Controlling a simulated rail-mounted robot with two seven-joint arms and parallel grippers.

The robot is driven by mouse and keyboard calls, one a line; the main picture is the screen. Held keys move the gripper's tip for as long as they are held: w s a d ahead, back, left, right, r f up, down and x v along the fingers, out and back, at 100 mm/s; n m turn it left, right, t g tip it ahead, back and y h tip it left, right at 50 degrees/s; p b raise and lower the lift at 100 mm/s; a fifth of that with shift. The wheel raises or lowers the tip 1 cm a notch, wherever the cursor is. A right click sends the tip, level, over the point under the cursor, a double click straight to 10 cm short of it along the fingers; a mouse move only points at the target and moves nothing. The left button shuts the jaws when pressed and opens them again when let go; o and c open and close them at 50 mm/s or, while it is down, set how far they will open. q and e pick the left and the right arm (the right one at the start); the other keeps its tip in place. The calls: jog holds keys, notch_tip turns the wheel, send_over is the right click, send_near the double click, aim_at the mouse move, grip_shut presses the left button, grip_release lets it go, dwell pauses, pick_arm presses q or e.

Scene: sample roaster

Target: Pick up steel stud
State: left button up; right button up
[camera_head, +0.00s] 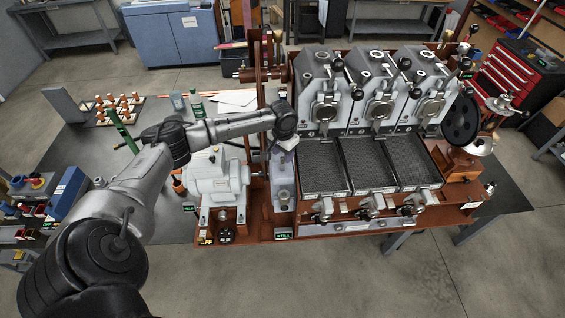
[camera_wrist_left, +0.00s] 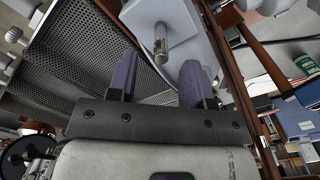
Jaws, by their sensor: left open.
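The steel stud (camera_wrist_left: 160,42) is a short metallic cylinder standing out from a pale grey housing (camera_wrist_left: 178,25) in the left wrist view. My left gripper (camera_wrist_left: 158,72) is open, its two purple-grey fingers spread to either side of the line to the stud. The stud lies beyond the fingertips, and I see no contact. In the head view my left gripper (camera_head: 285,142) hangs over the grey housing (camera_head: 282,182) between the motor and the roaster trays. The stud is too small or hidden to make out there. My right gripper is not in view.
The roaster's perforated trays (camera_head: 385,163) lie right of my gripper, with levers and hoppers behind. A grey motor (camera_head: 216,180) stands to the left. A brown upright post (camera_head: 255,75) rises close behind my gripper. A green-labelled can (camera_wrist_left: 307,65) stands aside.

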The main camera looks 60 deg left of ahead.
aim_at(282, 158)
pick_arm(q)
jog(key=shift+s+f, duration=0.1)
jog(key=shift+f, duration=1.4)
jog(key=shift+c, duration=0.3)
grip_shut()
